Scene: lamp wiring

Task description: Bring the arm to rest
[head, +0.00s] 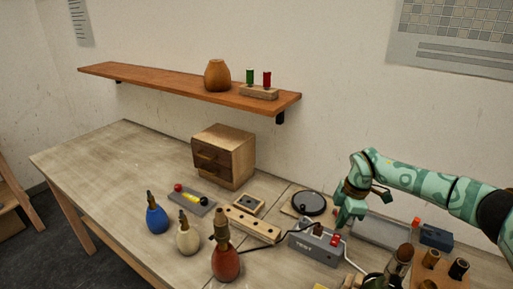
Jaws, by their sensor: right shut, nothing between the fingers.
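My right arm (425,183), green with a pattern, reaches in from the right edge over the workbench. Its right gripper (340,226) points down and is shut and empty. The fingertips are just behind the grey TEST box (317,243) in the picture. I cannot tell whether they touch anything. My left gripper is not in view.
Blue, cream and red bottles (226,261) stand at the front of the bench (95,165). A wooden drawer box (223,157), a round black disc (309,203) and a drilled wooden block (250,225) lie nearby. A shelf (160,84) hangs above. The bench's left side is clear.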

